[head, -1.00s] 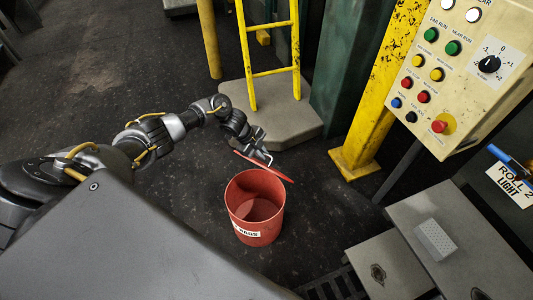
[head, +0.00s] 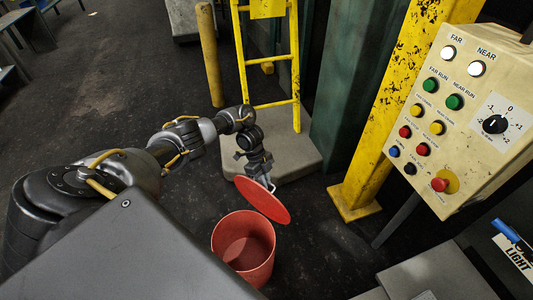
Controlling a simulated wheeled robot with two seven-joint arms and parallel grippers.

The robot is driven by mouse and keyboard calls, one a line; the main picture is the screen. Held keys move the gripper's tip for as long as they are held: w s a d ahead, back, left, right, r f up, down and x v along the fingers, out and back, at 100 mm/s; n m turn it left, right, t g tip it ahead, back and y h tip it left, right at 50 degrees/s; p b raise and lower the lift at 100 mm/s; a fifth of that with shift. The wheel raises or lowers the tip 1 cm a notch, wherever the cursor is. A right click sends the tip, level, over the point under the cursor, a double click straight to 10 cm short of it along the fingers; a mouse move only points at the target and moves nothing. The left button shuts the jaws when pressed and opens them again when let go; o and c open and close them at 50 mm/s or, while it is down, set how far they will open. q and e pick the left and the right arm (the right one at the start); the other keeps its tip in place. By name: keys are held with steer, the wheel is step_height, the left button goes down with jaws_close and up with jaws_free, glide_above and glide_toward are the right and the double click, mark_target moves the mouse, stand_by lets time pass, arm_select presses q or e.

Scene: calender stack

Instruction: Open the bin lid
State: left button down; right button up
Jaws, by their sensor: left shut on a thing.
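The red bin (head: 243,268) stands on the dark floor, and its open top faces me; I can see down inside it. Its round red lid (head: 263,200) is off the opening, held tilted above and behind the bin's far rim. My left gripper (head: 266,182) is at the upper edge of the lid, shut on its pale handle, which is mostly hidden by the fingers and the lid. My right gripper is not in the head view.
A yellow ladder (head: 268,55) on a grey platform (head: 301,152) stands behind the bin. A yellow post (head: 352,196) and a control panel (head: 450,120) are to the right. Grey boxes (head: 440,272) are at lower right. Floor to the left is open.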

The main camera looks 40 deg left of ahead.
arm_select(q)
steer(key=shift+s, duration=0.1)
steer(key=c, duration=1.8)
jaws_free()
